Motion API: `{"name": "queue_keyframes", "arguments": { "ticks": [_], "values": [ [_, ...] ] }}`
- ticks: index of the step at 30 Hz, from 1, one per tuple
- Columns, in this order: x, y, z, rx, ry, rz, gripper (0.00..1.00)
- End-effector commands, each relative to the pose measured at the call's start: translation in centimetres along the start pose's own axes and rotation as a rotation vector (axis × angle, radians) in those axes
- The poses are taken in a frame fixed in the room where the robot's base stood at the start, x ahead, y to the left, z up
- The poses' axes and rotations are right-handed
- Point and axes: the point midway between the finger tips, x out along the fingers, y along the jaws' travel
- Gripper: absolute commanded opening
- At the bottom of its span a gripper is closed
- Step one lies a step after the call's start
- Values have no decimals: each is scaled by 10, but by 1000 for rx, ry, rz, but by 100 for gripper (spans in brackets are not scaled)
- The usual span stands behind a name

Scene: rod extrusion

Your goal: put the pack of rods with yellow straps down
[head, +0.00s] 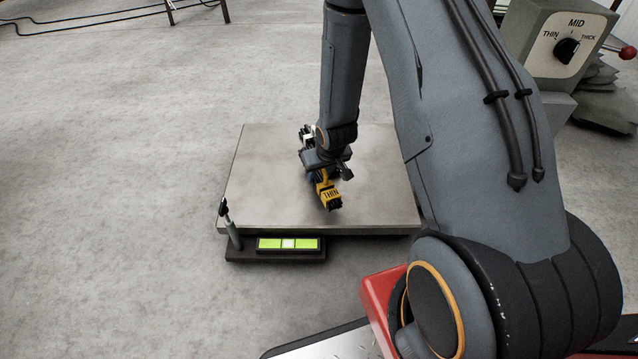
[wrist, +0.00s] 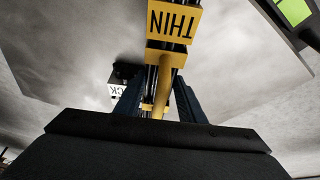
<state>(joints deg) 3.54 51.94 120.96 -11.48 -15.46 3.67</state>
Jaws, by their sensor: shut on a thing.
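The pack of dark rods with yellow straps (head: 330,194), labelled THIN, is over the grey platform (head: 265,180). My gripper (head: 322,173) is shut on the pack from above, and my wrist hides part of it. In the wrist view the pack (wrist: 173,24) runs between the two blue-grey fingers of my gripper (wrist: 158,98). I cannot tell whether the pack touches the platform.
A pack with a white strap (wrist: 114,91) lies close beside the left finger in the wrist view. The platform's left part is clear. A machine with a dial (head: 568,48) stands right.

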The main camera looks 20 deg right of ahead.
Motion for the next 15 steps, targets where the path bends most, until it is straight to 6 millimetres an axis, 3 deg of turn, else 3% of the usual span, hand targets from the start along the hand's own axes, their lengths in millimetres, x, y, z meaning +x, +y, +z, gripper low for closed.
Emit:
{"name": "queue_keyframes", "arguments": {
  "ticks": [9,15],
  "values": [
    [34,0,13,0,1,0,1],
    [33,0,13,0,2,0,1]
  ]
}}
